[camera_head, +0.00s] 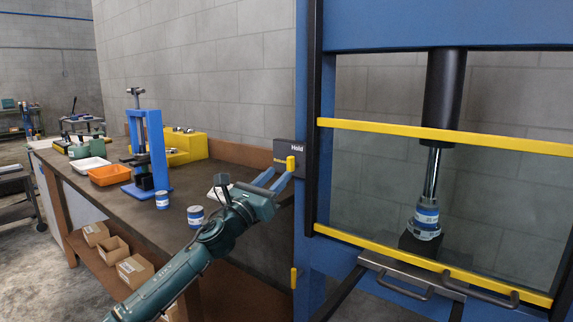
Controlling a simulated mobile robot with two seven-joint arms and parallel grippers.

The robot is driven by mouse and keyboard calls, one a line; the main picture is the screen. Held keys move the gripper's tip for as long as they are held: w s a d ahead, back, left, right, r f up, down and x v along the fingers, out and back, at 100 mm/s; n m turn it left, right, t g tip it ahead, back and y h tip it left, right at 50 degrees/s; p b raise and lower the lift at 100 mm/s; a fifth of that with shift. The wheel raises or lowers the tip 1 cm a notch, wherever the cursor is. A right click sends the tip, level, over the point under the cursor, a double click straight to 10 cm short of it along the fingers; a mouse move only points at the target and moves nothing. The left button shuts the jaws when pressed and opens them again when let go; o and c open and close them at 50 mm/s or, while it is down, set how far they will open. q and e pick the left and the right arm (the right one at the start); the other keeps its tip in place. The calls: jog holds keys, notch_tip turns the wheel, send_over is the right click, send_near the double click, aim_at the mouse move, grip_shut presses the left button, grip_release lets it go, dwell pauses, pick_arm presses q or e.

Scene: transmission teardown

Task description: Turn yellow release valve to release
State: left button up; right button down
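The yellow release valve (291,162) is a small upright knob on a dark box labelled "Hold" (287,149), fixed to the left post of the blue press (310,200). My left gripper (282,173) reaches up to the valve from the lower left. Its two blue fingers are spread apart, with their tips right by the valve. I cannot tell whether the fingers touch it. My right gripper is not in view.
The press has yellow guard bars (430,133) and a black ram above a blue-and-white part (426,221). Left of it, a workbench (100,178) carries an orange tray (108,175), a blue stand (152,150), cans (195,215) and a yellow bin (188,147).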

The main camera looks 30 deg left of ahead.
aim_at(288, 165)
pick_arm(q)
jog(key=shift+p+x, duration=0.3)
jog(key=shift+x, duration=2.2)
jog(key=shift+d, duration=0.1)
jog(key=shift+c, duration=0.2)
grip_shut()
